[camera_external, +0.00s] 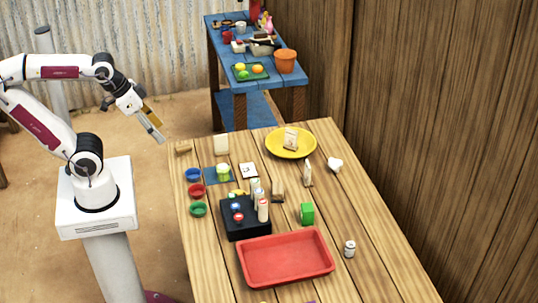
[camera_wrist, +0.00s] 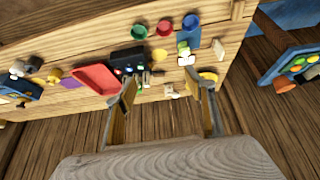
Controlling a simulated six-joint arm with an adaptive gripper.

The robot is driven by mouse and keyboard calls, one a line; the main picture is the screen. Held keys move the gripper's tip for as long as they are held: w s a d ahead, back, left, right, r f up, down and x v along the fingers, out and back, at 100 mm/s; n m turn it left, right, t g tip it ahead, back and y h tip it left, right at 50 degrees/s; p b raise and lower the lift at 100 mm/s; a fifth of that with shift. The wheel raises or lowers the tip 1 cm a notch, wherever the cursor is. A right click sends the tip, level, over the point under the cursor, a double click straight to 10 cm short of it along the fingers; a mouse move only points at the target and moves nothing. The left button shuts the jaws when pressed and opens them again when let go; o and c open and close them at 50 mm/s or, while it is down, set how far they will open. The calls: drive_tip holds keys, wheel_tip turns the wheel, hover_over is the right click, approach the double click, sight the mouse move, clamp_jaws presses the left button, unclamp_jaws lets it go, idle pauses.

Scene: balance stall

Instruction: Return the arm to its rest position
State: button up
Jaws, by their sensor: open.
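My arm reaches out from its white base at the left in the external view. My gripper (camera_external: 151,122) hangs in the air just off the table's far left corner, apart from everything on it. In the wrist view my gripper (camera_wrist: 160,88) has its two fingers spread wide with nothing between them. The wooden table (camera_external: 375,262) with its objects lies beyond the fingers in that view.
On the table are a red tray (camera_external: 285,258), a black holder (camera_external: 240,228), a yellow plate (camera_external: 290,143), a green block (camera_external: 307,213) and several small bowls. A blue table (camera_external: 226,70) stands behind. A plank wall borders the right side.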

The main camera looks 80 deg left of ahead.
drive_tip(key=shift+s+a+f, duration=0.15)
drive_tip(key=shift+s, duration=0.3)
drive_tip(key=shift+s+a+f, duration=0.15)
drive_tip(key=shift+s, duration=0.25)
